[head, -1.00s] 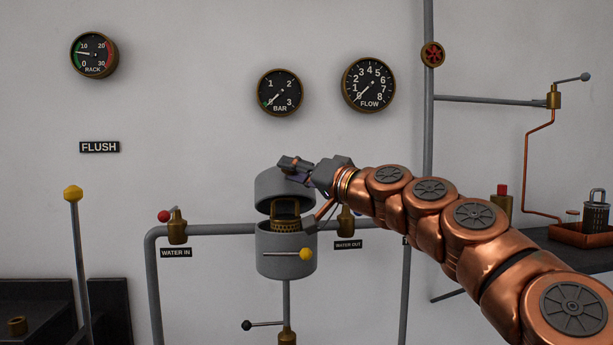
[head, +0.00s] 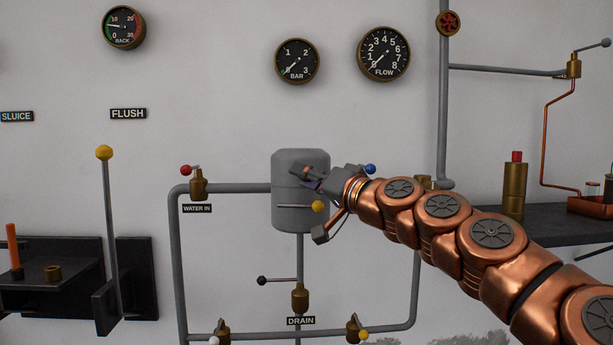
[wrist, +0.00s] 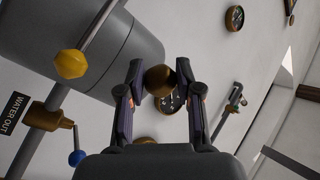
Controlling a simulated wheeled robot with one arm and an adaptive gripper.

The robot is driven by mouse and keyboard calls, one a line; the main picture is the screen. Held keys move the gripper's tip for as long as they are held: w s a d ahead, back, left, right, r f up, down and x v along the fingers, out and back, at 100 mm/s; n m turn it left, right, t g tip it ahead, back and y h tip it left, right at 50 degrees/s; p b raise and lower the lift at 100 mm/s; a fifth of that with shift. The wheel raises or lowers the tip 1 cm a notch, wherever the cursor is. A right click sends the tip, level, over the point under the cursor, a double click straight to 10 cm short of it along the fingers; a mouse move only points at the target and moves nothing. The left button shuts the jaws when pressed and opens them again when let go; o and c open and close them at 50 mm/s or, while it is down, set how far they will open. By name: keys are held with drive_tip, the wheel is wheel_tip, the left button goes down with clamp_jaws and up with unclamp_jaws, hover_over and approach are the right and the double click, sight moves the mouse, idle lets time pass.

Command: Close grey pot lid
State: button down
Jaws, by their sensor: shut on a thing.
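The grey pot (head: 285,222) is fixed on the pipes at the wall. Its grey lid (head: 300,156) sits down on it, and the two look like one cylinder with no visible gap. My gripper (head: 306,177) is in front of the lid's right side. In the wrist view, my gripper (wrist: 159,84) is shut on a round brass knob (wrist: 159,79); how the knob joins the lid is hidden. A rod with a yellow ball (head: 317,207) crosses the pot's front, and the ball (wrist: 71,64) also shows in the wrist view.
A red-handled valve (head: 197,182) stands left of the pot. A blue ball lever (head: 370,169) is just right of my gripper. The drain valve (head: 300,297) is below. A tall yellow-topped lever (head: 104,153) stands left. A shelf (head: 560,225) with a brass cylinder is at right.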

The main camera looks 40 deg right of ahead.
drive_tip(key=shift+d+f, duration=0.15)
drive_tip(key=shift+f, duration=0.3)
drive_tip(key=c, duration=1.1)
unclamp_jaws()
drive_tip(key=shift+d, duration=0.2)
drive_tip(key=shift+c, duration=0.2)
drive_tip(key=shift+o, duration=0.9)
drive_tip(key=shift+d+f, duration=0.15)
drive_tip(key=shift+d, duration=0.25)
drive_tip(key=shift+o, duration=0.8)
drive_tip(key=shift+a, duration=0.15)
drive_tip(key=shift+a+r, duration=0.2)
drive_tip(key=shift+r, duration=0.05)
wheel_tip(320, 180, up, 10)
drive_tip(key=shift+f, duration=0.15)
drive_tip(key=shift+r, duration=0.2)
